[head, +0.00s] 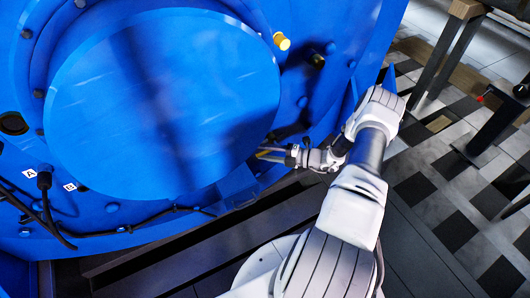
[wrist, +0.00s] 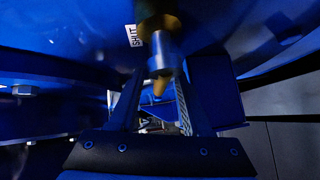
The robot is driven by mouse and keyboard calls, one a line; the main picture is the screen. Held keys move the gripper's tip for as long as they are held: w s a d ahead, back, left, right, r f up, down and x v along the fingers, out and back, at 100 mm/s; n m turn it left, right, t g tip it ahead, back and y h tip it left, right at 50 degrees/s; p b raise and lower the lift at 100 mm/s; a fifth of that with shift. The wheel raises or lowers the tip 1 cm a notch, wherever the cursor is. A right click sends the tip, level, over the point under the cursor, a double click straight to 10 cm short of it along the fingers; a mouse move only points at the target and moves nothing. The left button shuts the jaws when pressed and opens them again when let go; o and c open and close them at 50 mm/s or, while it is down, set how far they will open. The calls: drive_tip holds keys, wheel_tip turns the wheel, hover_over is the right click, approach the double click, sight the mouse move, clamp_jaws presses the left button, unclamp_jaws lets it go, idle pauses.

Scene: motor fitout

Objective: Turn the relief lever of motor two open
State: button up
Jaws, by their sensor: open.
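The large blue motor (head: 170,110) fills the left of the head view. In the wrist view, a grey metal cylinder with a brass-coloured base (wrist: 160,48) juts from the blue housing, with a tapered brass piece (wrist: 160,86) at its near end. I cannot tell whether this is the relief lever. A white label reading SHUT (wrist: 133,36) is beside it. My gripper (wrist: 158,92) is open, its two dark fingers on either side of the brass piece; contact is unclear. In the head view my gripper (head: 266,154) is low at the motor's right side, beside the round cover.
Labels A (head: 30,172) and B (head: 70,187) mark cabled fittings at lower left. A yellow cap (head: 282,41) is at upper right of the cover. Black cables (head: 150,221) run along the bottom. Checkered floor (head: 440,190) and a table leg (head: 447,60) are to the right.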

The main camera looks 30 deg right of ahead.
clamp_jaws()
idle(1.4)
